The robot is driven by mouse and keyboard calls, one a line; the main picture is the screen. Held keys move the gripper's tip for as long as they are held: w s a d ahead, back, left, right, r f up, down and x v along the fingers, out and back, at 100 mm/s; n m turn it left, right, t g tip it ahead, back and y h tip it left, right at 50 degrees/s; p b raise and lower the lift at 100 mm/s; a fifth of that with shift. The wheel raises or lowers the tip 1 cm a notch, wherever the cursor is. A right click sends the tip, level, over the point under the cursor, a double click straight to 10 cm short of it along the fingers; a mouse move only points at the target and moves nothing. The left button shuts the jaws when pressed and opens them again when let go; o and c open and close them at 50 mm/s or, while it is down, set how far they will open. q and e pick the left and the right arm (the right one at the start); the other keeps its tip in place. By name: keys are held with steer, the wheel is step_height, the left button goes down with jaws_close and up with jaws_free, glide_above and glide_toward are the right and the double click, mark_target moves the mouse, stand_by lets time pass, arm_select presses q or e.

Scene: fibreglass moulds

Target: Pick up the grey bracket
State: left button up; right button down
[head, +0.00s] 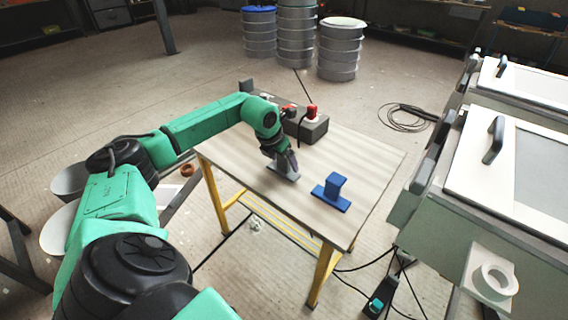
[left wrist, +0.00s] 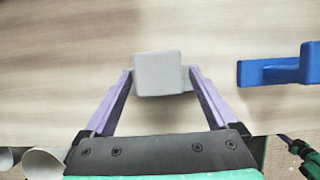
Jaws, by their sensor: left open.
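The grey bracket (head: 287,176) stands on the wooden table, partly hidden by my left gripper in the head view. In the left wrist view its square grey top (left wrist: 157,75) shows from above, with a lower part of the base showing to the right. My left gripper (head: 283,163) is over the bracket and pointing down. Its two purple fingers (left wrist: 160,72) are open, one on each side of the bracket. A gap seems to show at both sides; contact is hard to tell. My right gripper is not in view.
A blue bracket (head: 332,193) stands on the table to the right, and also shows in the left wrist view (left wrist: 285,70). A grey box with a red part (head: 305,124) sits at the table's back. The table's right side (head: 375,160) is clear.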

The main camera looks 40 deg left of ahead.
arm_select(q)
steer(key=shift+w+f, duration=0.25)
steer(key=shift+f, duration=0.2)
steer(key=shift+r, duration=0.1)
jaws_close()
